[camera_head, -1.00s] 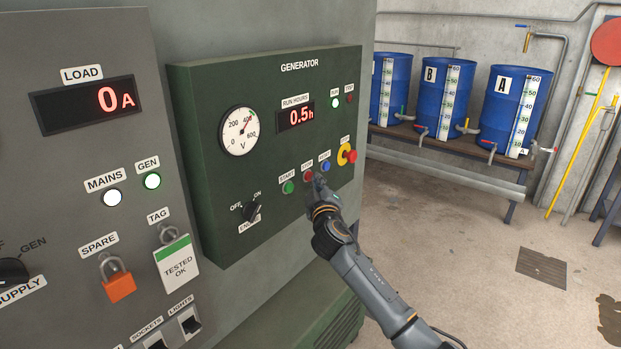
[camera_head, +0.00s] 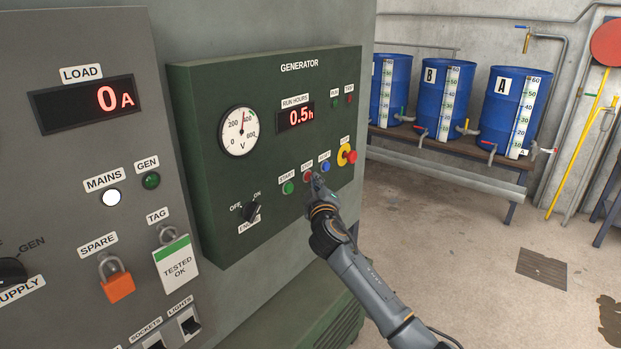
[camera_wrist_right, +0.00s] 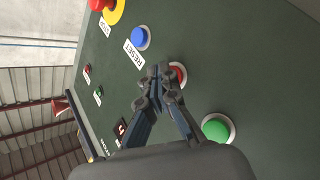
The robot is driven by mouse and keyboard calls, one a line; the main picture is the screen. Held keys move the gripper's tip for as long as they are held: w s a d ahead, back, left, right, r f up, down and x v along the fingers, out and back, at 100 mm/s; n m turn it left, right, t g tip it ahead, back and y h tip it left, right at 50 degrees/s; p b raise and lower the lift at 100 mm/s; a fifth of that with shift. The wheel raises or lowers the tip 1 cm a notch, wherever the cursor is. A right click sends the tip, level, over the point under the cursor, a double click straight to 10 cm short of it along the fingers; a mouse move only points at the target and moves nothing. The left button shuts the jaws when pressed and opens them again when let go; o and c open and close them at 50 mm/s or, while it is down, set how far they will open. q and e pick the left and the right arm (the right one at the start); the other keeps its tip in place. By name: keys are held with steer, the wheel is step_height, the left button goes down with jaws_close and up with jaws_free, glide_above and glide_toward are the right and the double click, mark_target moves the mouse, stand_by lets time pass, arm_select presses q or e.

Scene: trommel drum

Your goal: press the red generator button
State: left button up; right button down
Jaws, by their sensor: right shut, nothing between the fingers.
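The red generator button (camera_head: 307,176) sits in the lower row of the green generator panel (camera_head: 215,95), between the green START button (camera_head: 288,188) and the blue RESET button (camera_head: 325,167). My right gripper (camera_head: 317,180) is shut and empty, with its fingertips at the red button and partly over it. In the right wrist view the shut fingertips (camera_wrist_right: 160,74) overlap the edge of the red button (camera_wrist_right: 179,73). I cannot tell whether they touch it. The GEN lamp (camera_head: 151,180) and the RUN lamp (camera_head: 335,105) are dark. My left gripper is not in view.
A red emergency knob on a yellow base (camera_head: 342,155) is right of the blue button. The engine switch (camera_head: 252,210) is at lower left of the panel. A padlock (camera_head: 118,288) and tag (camera_head: 176,264) hang on the grey cabinet. Blue drums (camera_head: 432,80) stand behind; the floor between is clear.

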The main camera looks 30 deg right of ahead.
steer(key=shift+s+d+p, duration=0.25)
steer(key=shift+s+p, duration=0.05)
steer(key=shift+s, duration=0.45)
steer(key=s, duration=0.1)
steer(key=s+d+p, duration=0.1)
steer(key=s, duration=0.1)
steer(key=s+d, duration=0.1)
steer(key=shift+s+p, duration=0.3)
steer(key=shift+p, duration=0.1)
stand_by(0.4)
